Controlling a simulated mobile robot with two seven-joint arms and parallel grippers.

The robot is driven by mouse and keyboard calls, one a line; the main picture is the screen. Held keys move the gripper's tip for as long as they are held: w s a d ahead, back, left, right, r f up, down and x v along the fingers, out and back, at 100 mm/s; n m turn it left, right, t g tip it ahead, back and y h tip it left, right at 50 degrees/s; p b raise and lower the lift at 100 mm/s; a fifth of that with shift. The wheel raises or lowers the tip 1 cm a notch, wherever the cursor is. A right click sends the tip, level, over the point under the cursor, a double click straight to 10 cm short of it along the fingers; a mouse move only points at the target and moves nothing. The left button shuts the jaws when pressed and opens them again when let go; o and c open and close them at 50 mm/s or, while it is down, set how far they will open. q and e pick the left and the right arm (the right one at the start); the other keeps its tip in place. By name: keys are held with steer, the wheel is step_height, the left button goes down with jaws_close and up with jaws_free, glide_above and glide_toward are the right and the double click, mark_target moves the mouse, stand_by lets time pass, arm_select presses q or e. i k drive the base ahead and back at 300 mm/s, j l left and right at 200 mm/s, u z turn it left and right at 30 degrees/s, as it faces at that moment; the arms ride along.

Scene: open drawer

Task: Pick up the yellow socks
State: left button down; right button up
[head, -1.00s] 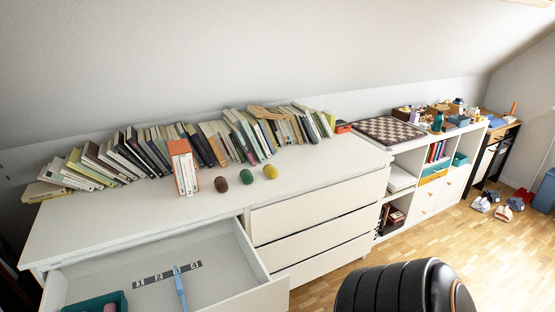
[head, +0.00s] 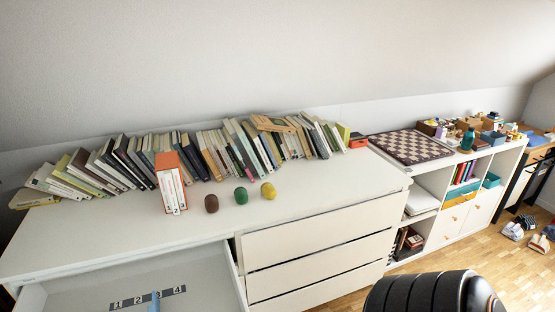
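Yellow rolled socks (head: 268,190) sit on the white dresser top, as the rightmost of three small rolled bundles. The green bundle (head: 241,196) and the brown bundle (head: 211,204) are to their left, a little apart from each other. A black ribbed, rounded part, probably mine, fills the bottom right of the view and is well away from the socks.
An orange-and-white book block (head: 171,188) stands left of the bundles. A row of leaning books (head: 240,148) lines the back. An open drawer (head: 90,292) juts out at lower left. The dresser top (head: 330,180) right of the socks is clear. A chessboard (head: 411,146) lies further right.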

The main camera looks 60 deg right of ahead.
mark_target(268, 191)
steer(key=l, duration=1.25)
steer(key=k+l, duration=0.15)
steer(key=l, duration=1.1)
